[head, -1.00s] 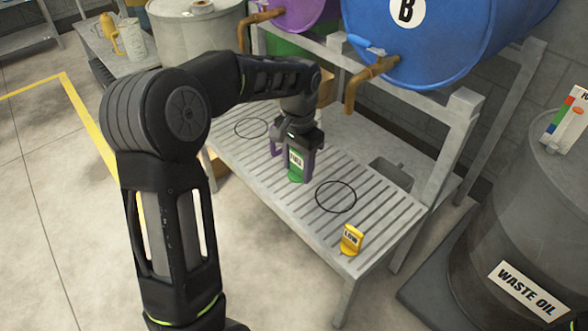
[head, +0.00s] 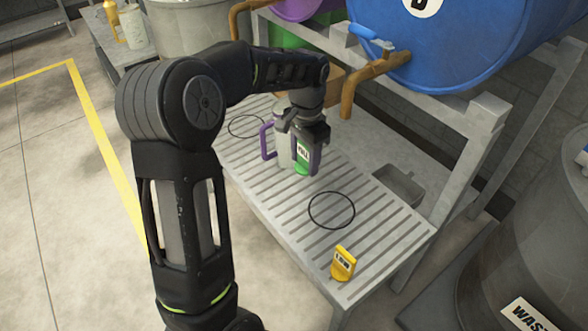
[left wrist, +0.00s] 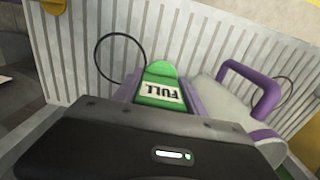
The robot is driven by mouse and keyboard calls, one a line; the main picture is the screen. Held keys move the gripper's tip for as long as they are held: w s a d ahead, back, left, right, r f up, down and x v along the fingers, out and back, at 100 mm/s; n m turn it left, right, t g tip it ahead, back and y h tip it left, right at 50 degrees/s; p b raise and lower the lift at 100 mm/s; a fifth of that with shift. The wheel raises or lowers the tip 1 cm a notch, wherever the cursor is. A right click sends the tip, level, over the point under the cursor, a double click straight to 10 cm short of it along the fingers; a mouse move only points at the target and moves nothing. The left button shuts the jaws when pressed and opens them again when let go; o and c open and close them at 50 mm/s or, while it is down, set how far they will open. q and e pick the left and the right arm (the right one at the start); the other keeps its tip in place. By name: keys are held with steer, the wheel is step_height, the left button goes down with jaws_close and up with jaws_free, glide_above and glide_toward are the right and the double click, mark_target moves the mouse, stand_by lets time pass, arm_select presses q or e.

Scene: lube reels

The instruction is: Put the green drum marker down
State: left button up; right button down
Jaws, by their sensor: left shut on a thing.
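The green drum marker (head: 302,166) has a white label reading FULL, clearest in the left wrist view (left wrist: 160,92). My left gripper (head: 307,150) is shut on it, over the slatted bench top (head: 262,182). I cannot tell whether the marker's lower end touches the slats. A grey jug with a purple handle (head: 267,141) stands close beside the gripper, on its left in the head view and its right in the left wrist view (left wrist: 237,85). My right gripper is not in view.
A black ring (head: 331,210) lies bare on the slats in front, and another ring (head: 246,126) lies farther back. A yellow marker (head: 343,263) stands at the bench's near end. A blue drum (head: 450,45) with a brown tap (head: 362,77) overhangs the bench. A waste drum (head: 530,250) stands right.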

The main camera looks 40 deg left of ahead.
mark_target(305, 166)
arm_select(q)
step_height(305, 166, down, 4)
steer(key=shift+f+b, duration=0.1)
steer(key=shift+b, duration=0.55)
steer(key=shift+f, duration=0.1)
steer(key=shift+f+b, duration=1.1)
steer(key=shift+f, duration=1.3)
steer(key=shift+f, duration=0.1)
steer(key=o, duration=1.3)
step_height(305, 166, up, 12)
steer(key=p, duration=0.4)
steer(key=shift+p, duration=0.3)
